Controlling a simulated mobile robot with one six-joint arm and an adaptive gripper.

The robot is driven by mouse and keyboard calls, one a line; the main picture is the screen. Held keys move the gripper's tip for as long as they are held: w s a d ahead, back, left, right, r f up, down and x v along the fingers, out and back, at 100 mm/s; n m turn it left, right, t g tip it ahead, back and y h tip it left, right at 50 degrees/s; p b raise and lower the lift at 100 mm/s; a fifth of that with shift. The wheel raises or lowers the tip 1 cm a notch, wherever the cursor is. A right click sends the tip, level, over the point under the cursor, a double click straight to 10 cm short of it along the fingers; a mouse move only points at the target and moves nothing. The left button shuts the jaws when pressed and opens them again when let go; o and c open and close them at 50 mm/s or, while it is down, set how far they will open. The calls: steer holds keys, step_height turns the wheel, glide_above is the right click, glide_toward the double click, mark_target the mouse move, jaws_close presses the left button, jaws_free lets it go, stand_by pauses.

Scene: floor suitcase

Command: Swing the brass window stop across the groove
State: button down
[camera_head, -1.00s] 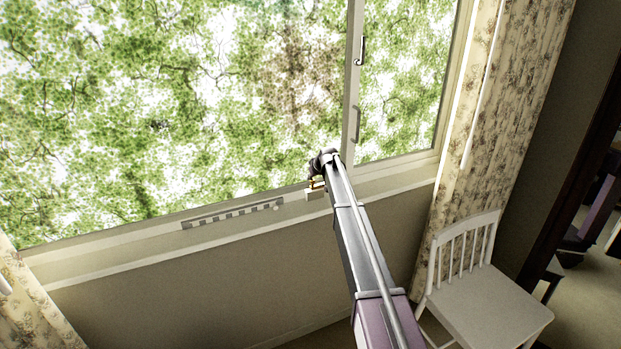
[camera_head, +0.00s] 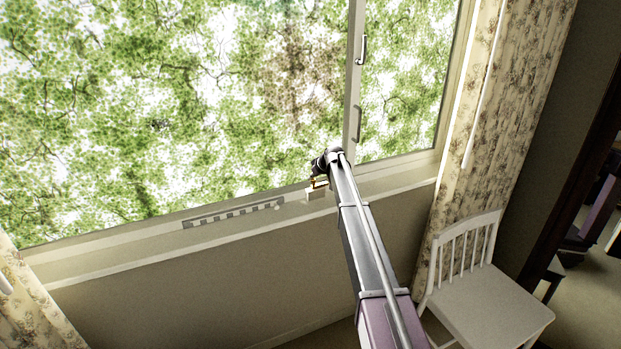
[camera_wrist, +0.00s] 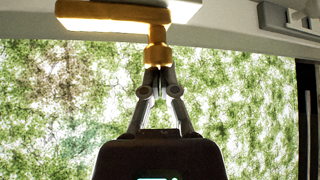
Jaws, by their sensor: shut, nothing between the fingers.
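The brass window stop (camera_head: 319,183) sits at the window sill, right of centre in the head view, on or beside a small pale block (camera_head: 317,194). In the wrist view its brass bar (camera_wrist: 112,18) lies across the top, with a short brass post (camera_wrist: 157,53) pointing down from its right end. My gripper (camera_head: 318,172) is shut and empty. In the wrist view its fingertips (camera_wrist: 156,75) meet at the end of the post; I cannot tell whether they touch it. The groove cannot be made out, and my wrist and arm hide part of the sill.
A striped strip (camera_head: 233,213) lies along the sill to the left. A vertical window frame bar with handles (camera_head: 357,120) rises behind my arm. A floral curtain (camera_head: 510,120) and a white chair (camera_head: 485,300) stand at right.

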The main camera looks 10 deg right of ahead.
steer(key=n+g+y, duration=0.1)
steer(key=d+n, duration=0.1)
steer(key=n, duration=0.1)
steer(key=shift+s+d+n+g+y, duration=0.1)
steer(key=shift+s+n+g+y, duration=0.2)
steer(key=shift+s+g+y, duration=0.1)
steer(key=n, duration=0.1)
steer(key=n+g, duration=0.1)
steer(key=n+g+y, duration=0.1)
steer(key=shift+s+a+n, duration=0.25)
steer(key=shift+s+n, duration=0.05)
steer(key=shift+s, duration=0.1)
steer(key=shift+s+d+n+g, duration=0.1)
steer(key=shift+s+n+g, duration=0.1)
steer(key=shift+n+g, duration=0.55)
steer(key=shift+s+d, duration=0.1)
steer(key=shift+s, duration=0.1)
steer(key=shift+s+d, duration=0.2)
steer(key=shift+d, duration=0.05)
steer(key=shift+s+d, duration=0.2)
steer(key=shift+d, duration=0.6)
steer(key=shift+a, duration=0.1)
